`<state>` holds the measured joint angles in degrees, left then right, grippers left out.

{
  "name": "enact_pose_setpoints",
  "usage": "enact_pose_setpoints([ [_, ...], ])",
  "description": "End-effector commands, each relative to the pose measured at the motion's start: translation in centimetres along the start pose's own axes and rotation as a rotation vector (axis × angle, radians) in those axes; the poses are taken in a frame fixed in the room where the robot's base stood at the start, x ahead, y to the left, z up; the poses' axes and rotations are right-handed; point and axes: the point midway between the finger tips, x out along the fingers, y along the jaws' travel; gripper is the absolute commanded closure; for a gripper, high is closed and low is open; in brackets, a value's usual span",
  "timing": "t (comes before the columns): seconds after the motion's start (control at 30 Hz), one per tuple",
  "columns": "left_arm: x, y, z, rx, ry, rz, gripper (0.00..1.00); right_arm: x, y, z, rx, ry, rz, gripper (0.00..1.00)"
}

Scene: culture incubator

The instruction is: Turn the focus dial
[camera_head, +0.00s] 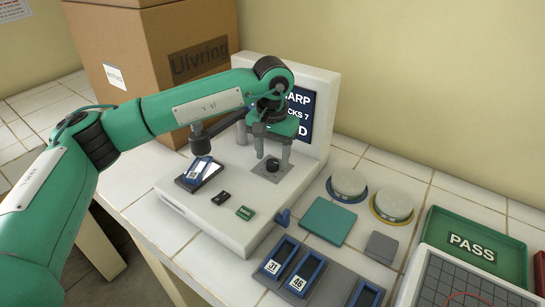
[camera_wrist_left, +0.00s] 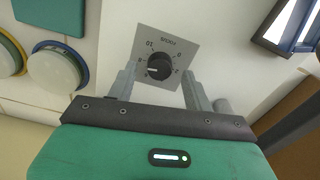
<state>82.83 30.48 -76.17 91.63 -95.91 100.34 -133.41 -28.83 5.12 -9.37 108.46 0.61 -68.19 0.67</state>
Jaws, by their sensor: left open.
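The focus dial (camera_wrist_left: 158,69) is a black round knob with a white pointer mark, on a grey square plate with numbers around it. In the head view the dial (camera_head: 272,165) sits on the base of the white device (camera_head: 215,215). My left gripper (camera_head: 273,155) points down just above the dial. In the left wrist view its two fingers (camera_wrist_left: 158,85) are spread, one on each side of the knob, with gaps between. The device's screen (camera_head: 300,112) is partly hidden by my left arm. My right gripper is not in view.
A slide holder (camera_head: 199,180) stands left of the dial, with a dark arm above it. Round dishes (camera_head: 348,185), a teal pad (camera_head: 328,221), slide trays (camera_head: 318,285) and a green PASS tray (camera_head: 477,246) lie to the right. A cardboard box (camera_head: 150,60) stands behind.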

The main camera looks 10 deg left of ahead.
Motion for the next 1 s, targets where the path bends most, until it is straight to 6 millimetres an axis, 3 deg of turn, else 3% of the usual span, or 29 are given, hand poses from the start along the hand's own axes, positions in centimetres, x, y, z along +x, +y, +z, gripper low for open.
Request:
enact_pose_setpoints([
  [0.3, -7.3, 0.0, -0.1, 0.0, 0.006, -0.001, 0.49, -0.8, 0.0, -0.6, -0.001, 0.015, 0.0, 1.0],
  [0.5, -10.8, 0.0, -0.1, -0.001, 0.004, 0.0, 0.49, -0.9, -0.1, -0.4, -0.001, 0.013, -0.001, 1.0],
  [0.7, -12.2, 0.0, 0.0, 0.0, 0.003, 0.0, 0.49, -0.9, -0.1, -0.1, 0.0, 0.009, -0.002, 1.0],
  [1.0, -12.2, 0.0, 0.0, 0.0, 0.002, 0.0, 0.49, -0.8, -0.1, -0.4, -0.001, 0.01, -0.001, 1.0],
])
